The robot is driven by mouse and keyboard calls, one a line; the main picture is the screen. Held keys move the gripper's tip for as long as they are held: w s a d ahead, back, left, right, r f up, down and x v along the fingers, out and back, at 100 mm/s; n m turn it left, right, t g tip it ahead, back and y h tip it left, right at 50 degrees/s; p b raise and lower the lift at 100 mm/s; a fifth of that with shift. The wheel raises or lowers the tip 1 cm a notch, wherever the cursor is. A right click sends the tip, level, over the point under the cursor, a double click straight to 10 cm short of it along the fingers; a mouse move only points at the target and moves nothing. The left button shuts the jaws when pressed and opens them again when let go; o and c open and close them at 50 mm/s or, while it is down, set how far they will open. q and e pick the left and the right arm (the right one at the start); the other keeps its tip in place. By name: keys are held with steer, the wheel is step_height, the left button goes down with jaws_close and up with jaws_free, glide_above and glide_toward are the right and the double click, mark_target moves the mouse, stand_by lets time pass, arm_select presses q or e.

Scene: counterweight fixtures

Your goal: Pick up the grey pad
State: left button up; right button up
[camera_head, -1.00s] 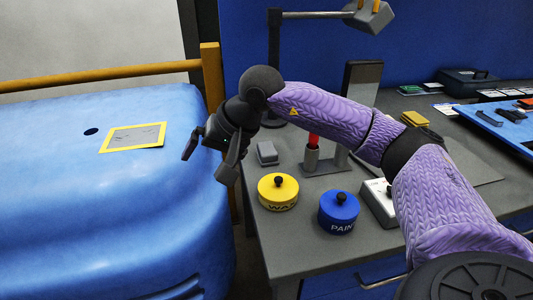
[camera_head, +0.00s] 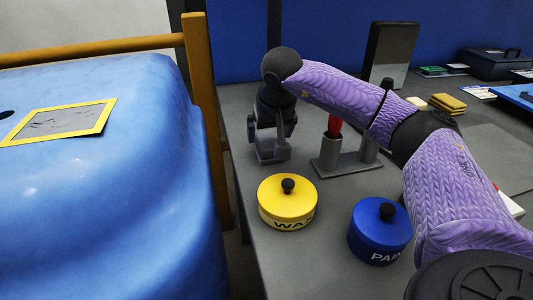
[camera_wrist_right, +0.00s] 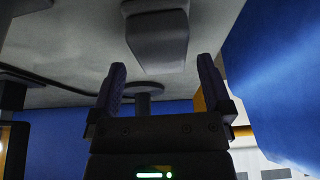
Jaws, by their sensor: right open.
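The grey pad (camera_head: 271,156) is a small block lying on the grey workbench, left of the red-handled tool's stand. My right gripper (camera_head: 270,133) is right over it in the head view, pointing down, and partly hides it. In the wrist view the pad (camera_wrist_right: 157,38) lies beyond the two spread fingers (camera_wrist_right: 158,68), roughly in line with the gap between them. The right gripper is open and empty; I cannot tell whether it touches the pad. My left gripper is not in view.
A yellow WAX tin (camera_head: 287,208) and a blue PAINT tin (camera_head: 379,237) stand in front. The stand (camera_head: 345,163) with the red handle (camera_head: 334,127) is close on the right. An orange-yellow post (camera_head: 201,80) and a blue body (camera_head: 110,210) are left of the bench (camera_head: 235,100).

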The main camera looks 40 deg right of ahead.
mark_target(268, 138)
steer(key=x, duration=0.2)
steer(key=shift+w+f+b, duration=0.1)
steer(key=shift+f+b, duration=0.25)
steer(key=shift+f, duration=0.05)
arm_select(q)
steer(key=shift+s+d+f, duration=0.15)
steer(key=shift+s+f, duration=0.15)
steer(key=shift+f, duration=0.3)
arm_select(e)
steer(key=shift+r, duration=0.15)
steer(key=shift+c, duration=0.5)
steer(key=c, duration=1)
arm_select(q)
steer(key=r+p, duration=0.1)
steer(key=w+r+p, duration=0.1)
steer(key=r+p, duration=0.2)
steer(key=p, duration=0.1)
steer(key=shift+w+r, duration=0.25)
arm_select(e)
step_height(268, 138, up, 10)
